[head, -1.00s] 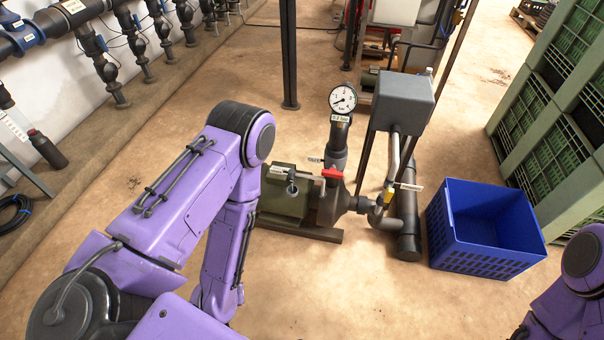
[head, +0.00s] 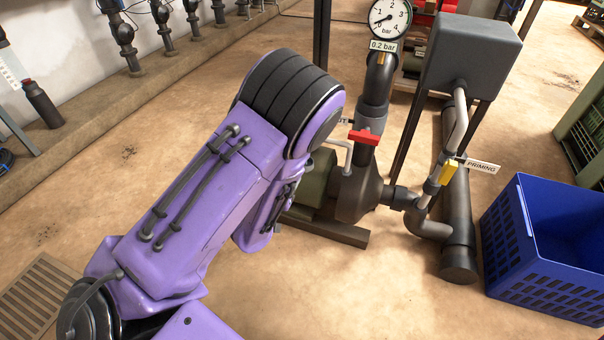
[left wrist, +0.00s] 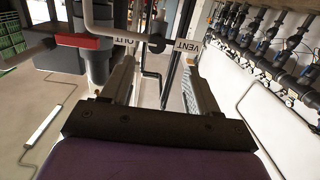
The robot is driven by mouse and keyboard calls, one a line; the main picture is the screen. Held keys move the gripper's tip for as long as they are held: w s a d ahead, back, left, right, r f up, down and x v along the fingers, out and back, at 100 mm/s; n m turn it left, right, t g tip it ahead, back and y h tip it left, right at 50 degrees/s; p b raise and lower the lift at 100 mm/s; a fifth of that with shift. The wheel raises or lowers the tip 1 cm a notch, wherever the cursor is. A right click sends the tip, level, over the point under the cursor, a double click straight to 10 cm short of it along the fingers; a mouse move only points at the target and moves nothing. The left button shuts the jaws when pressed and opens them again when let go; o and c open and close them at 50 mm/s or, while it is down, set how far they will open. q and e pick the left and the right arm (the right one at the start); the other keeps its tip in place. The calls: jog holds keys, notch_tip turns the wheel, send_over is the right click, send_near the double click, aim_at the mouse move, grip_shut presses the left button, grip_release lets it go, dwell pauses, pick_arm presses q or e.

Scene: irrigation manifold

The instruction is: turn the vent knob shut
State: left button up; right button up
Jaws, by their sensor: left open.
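The vent knob (left wrist: 156,43) is a small dark round knob on a grey pipe in the left wrist view, beside a white VENT label (left wrist: 188,46). My left gripper (left wrist: 158,68) is open and empty. Its two fingers point toward the knob, which shows between and just past the fingertips; I see no contact. How far the knob is turned cannot be told. In the head view my left arm (head: 230,170) hides the left gripper and the knob. My right gripper is in neither current view.
A red lever (head: 364,138), also in the left wrist view (left wrist: 85,41), sits on the pump's outlet pipe close by. A pressure gauge (head: 389,18) stands above it. A yellow valve handle (head: 449,172) and blue crate (head: 540,255) are to the right. Floor in front is clear.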

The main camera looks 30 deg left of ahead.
pick_arm(q)
jog(key=r+b+x, duration=0.1)
jog(key=b+x, duration=0.2)
jog(key=x, duration=0.8)
jog(key=shift+w+t, duration=0.25)
jog(key=shift+t, duration=0.15)
pick_arm(e)
jog(key=shift+n+g+y, duration=0.5)
jog(key=shift+n+g, duration=0.3)
jog(key=f, duration=0.1)
jog(key=s+f, duration=0.1)
jog(key=f, duration=0.2)
jog(key=shift+s+a+f, duration=0.25)
jog(key=shift+s+f, duration=0.1)
jog(key=shift+s, duration=0.05)
pick_arm(q)
jog(key=shift+d+r, duration=0.1)
jog(key=c, duration=1)
